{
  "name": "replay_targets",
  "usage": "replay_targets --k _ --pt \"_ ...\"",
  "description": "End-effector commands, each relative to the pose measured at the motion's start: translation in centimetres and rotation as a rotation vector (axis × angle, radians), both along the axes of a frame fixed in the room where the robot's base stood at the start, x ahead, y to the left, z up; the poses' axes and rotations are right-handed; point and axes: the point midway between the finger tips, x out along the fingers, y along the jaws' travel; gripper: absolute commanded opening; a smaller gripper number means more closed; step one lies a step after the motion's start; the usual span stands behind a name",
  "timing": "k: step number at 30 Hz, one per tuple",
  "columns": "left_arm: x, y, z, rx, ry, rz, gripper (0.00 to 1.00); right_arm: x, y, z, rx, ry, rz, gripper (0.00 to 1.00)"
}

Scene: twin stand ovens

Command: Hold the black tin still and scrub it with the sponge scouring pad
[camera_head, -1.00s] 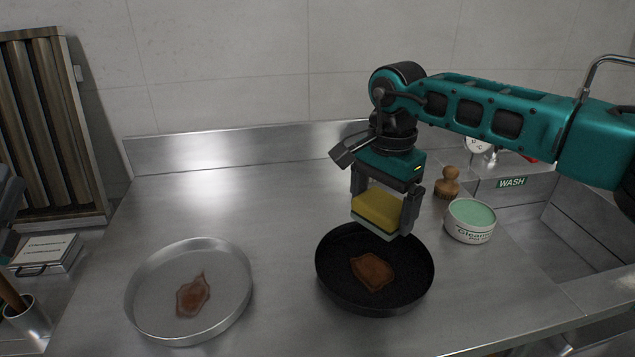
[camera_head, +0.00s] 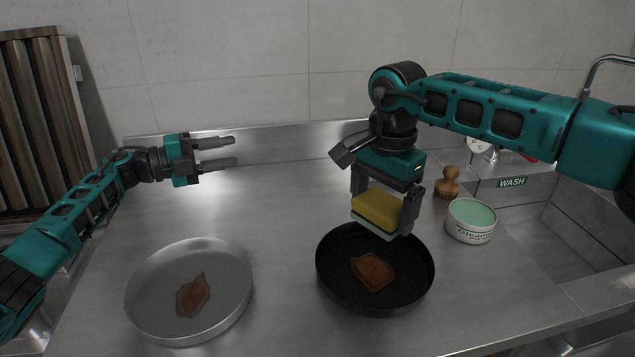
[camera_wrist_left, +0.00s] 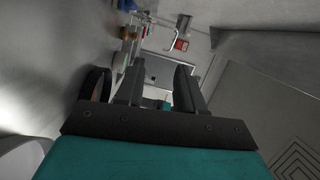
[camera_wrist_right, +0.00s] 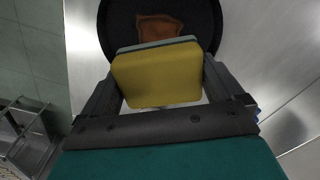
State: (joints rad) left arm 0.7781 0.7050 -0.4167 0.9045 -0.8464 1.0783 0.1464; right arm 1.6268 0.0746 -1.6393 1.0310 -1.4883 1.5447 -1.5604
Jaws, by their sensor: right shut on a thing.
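The round black tin (camera_head: 330,285) sits on the steel counter with a brown stain (camera_head: 372,271) on its floor. My right gripper (camera_head: 386,205) is shut on the yellow sponge (camera_head: 377,208), its grey-green scouring side facing down. It holds the sponge over the far part of the tin; whether the pad touches the tin is not clear. The right wrist view shows the sponge (camera_wrist_right: 157,75) between the fingers and the tin (camera_wrist_right: 120,22) beyond. My left gripper (camera_head: 218,153) is open and empty above the back left of the counter, apart from the tin.
A silver round tin (camera_head: 238,262) with a brown stain stands left on the counter. A cleaner pot (camera_head: 470,222) and a wooden brush (camera_head: 448,184) are right of the black tin. The wash sink (camera_head: 570,235) is at far right. Counter between the tins is clear.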

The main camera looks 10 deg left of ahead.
Motion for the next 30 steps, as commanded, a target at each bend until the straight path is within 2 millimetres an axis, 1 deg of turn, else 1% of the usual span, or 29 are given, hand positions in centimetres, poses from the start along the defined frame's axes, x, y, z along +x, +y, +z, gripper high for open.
replay_targets --k 2,5,6,8,9,10,12,15,18,21,24,26,29,30 --pt "0.2 -2.3 -0.3 0.089 0.045 -0.09 0.37 0.0 0.0 0.0 0.0 0.0 0.0 0.7" --pt "-0.1 -6.4 -1.2 0.239 0.089 -0.24 0.37 0.0 0.0 0.0 0.0 0.0 0.0 0.7" --pt "-0.5 -8.5 -1.5 0.313 0.098 -0.313 0.37 0.0 0.0 0.0 0.0 0.0 0.0 0.7" --pt "-1.2 -11.5 -1.9 0.437 0.106 -0.425 0.37 0.0 0.0 0.0 0.0 0.0 0.0 0.7" --pt "-1.7 -13.5 -2.1 0.528 0.106 -0.503 0.37 0.0 0.0 0.0 0.0 0.0 0.0 0.7" --pt "-2.2 -14.8 -2.3 0.601 0.105 -0.561 0.37 0.0 0.0 0.0 0.0 0.0 0.0 0.7" --pt "-3.2 -17.4 -2.5 0.775 0.098 -0.682 0.37 0.0 0.0 0.0 0.0 0.0 0.0 0.7" --pt "-4.3 -19.7 -2.4 1.017 0.087 -0.815 0.37 0.0 0.0 0.0 0.0 0.0 0.0 0.7" --pt "-4.8 -20.7 -2.1 1.219 0.083 -0.896 0.37 0.0 0.0 0.0 0.0 0.0 0.0 0.7" --pt "-5.0 -20.9 -1.5 1.362 0.083 -0.936 0.37 0.0 0.0 0.0 0.0 0.0 0.0 0.7" --pt "-5.1 -21.1 -1.3 1.441 0.085 -0.954 0.37 0.0 0.0 0.0 0.0 0.0 0.0 0.7" --pt "-5.1 -21.1 -1.5 1.463 0.087 -0.959 0.37 0.0 0.0 0.0 0.0 0.0 0.0 0.7" --pt "-5.2 -21.1 -2.4 1.47 0.089 -0.962 0.37 0.0 0.0 0.0 0.0 0.0 0.0 0.7" --pt "-5.3 -21.2 -3.0 1.469 0.091 -0.963 0.37 0.0 0.0 0.0 0.0 0.0 0.0 0.7"
